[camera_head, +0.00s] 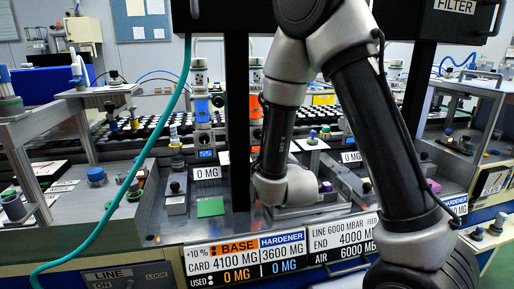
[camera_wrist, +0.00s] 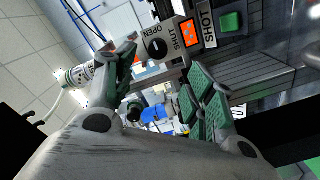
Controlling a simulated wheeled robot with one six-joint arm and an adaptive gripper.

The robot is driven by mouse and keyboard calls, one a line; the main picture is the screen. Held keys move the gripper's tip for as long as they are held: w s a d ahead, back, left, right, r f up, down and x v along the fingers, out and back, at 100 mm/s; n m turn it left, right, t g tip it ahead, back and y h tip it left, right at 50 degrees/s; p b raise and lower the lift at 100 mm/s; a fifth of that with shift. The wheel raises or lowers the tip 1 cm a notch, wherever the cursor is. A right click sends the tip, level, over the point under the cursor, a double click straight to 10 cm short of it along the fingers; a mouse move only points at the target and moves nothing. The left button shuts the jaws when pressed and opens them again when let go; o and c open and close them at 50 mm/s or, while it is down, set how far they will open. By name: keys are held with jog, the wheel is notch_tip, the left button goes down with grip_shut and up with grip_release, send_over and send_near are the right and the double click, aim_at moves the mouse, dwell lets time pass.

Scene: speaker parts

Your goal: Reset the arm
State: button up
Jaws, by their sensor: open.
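My gripper (camera_wrist: 165,88) shows in the wrist view with its two green-padded fingers spread apart and nothing between them. In the head view my arm reaches down over the bench to my wrist, and the gripper's fingers cannot be made out there. In the wrist view a control panel lies beyond the fingertips, with a black knob (camera_wrist: 158,46) marked SHUT and OPEN, an orange display (camera_wrist: 189,33) and a green button (camera_wrist: 231,21) beside the word SHOT. I cannot tell how far the fingertips are from the panel.
In the head view a dark post (camera_head: 236,120) stands just left of my arm. A teal hose (camera_head: 133,170) hangs at the left. A label board (camera_head: 247,258) runs along the bench front. A green square (camera_head: 210,207) and a blue knob (camera_head: 96,175) sit on the bench.

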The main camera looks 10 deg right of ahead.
jog(key=s+d+r+m+g, duration=0.2)
jog(key=s+d+m+g, duration=0.1)
jog(key=s, duration=0.7)
jog(key=s+d+r+m+g, duration=0.3)
jog(key=s+d+g, duration=0.3)
jog(key=s, duration=0.5)
jog(key=s+d+r+m+g, duration=0.3)
jog(key=s+d+m+g, duration=0.1)
jog(key=s, duration=0.6)
jog(key=shift+s+d+g, duration=0.3)
jog(key=shift+s+d, duration=0.1)
jog(key=shift+d, duration=0.45)
